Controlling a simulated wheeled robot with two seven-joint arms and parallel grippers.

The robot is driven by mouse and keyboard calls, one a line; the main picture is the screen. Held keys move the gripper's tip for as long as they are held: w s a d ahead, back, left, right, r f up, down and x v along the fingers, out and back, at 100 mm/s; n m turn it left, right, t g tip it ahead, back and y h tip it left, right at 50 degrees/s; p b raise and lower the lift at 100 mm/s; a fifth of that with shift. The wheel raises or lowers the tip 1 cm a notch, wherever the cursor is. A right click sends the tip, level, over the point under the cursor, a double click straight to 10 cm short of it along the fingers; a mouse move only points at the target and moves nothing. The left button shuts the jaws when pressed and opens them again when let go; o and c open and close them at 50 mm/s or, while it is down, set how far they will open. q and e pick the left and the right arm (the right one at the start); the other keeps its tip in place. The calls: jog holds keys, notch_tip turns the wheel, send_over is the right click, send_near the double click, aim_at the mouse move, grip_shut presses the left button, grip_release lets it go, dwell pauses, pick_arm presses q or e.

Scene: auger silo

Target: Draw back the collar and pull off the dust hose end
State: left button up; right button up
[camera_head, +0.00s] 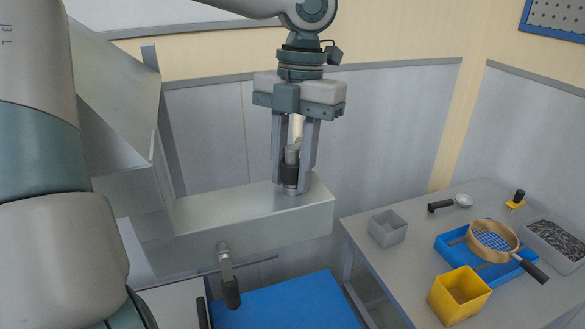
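A short upright fitting stands on top of the pale metal housing (245,213), with a grey cylindrical upper end (292,154), a black collar (289,173) and a grey foot. My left gripper (295,172) points straight down over it, one finger on each side at the collar's height. The fingers are spaced about the collar's width apart; whether they press on it cannot be seen. No long hose can be made out. My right gripper is not in view.
A lever with a black grip (231,292) hangs at the housing's front, above a blue surface (285,305).

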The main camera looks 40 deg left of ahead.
aim_at(290, 148)
pick_arm(q)
jog(key=c, duration=0.4)
jog(key=shift+r, duration=0.1)
grip_shut()
jog(key=shift+r, duration=1.05)
dwell(0.5)
jog(key=shift+r+p, duration=0.1)
jog(key=shift+p, duration=0.2)
jog(key=shift+r+p, duration=1.4)
jog(key=shift+r, duration=1.1)
